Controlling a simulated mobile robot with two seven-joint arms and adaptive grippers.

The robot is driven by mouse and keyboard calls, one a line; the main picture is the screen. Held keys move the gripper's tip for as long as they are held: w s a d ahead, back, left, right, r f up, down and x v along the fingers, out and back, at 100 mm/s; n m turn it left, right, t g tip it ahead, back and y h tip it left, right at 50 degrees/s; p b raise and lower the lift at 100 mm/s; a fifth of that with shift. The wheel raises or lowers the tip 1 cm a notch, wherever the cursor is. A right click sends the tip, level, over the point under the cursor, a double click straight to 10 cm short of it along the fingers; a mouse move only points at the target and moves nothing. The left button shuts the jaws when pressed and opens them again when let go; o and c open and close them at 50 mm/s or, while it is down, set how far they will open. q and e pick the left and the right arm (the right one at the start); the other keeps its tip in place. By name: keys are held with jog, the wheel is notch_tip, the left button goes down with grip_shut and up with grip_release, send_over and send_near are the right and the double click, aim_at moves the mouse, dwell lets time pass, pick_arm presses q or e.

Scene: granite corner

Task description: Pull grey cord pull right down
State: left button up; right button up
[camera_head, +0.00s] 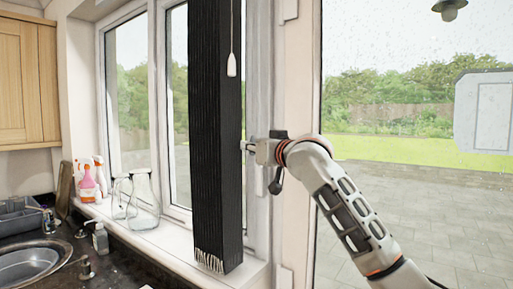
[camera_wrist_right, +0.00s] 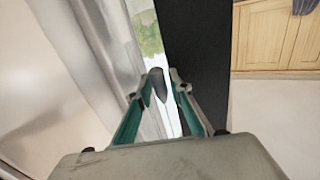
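A pale grey cord pull (camera_head: 232,65) hangs on a thin cord in front of the tall black blind (camera_head: 216,130) in the head view. My right gripper (camera_head: 245,146) is at the right edge of the blind, lower than the pull and to its right, apart from it. In the right wrist view, its fingertips (camera_wrist_right: 167,78) are close together beside the dark blind (camera_wrist_right: 200,60). I see nothing held between them, and whether they touch is unclear. The pull does not show in the wrist view. My left gripper is not in view.
A window frame (camera_head: 154,100) stands behind the blind. Glass bottles (camera_head: 143,205) and spray bottles (camera_head: 88,183) stand on the sill at left. A sink (camera_head: 28,266) is at lower left. A dark handle (camera_head: 275,183) is just below my right wrist.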

jog(key=v, duration=1.2)
jog(key=w+d+f+m+g+h, duration=0.1)
jog(key=d+f, duration=0.1)
jog(key=f, duration=0.9)
jog(key=w+d+f+h, duration=0.1)
jog(key=f, duration=1)
jog(key=s+d+f+m+g+h, duration=0.1)
jog(key=s+d+f, duration=0.15)
jog(key=f, duration=0.85)
jog(key=s+d+f, duration=0.2)
jog(key=s+f, duration=0.1)
jog(key=f, duration=0.7)
jog(key=s+d+f+g+h, duration=0.1)
jog(key=s+d+f, duration=0.3)
jog(key=s+f, duration=1.1)
jog(key=s+d+f+n+g+h, duration=0.1)
jog(key=s+d+f, duration=0.3)
jog(key=s+f, duration=1.1)
jog(key=shift+s+g+h, duration=0.5)
jog(key=shift+s+g, duration=0.1)
jog(key=shift+s, duration=0.6)
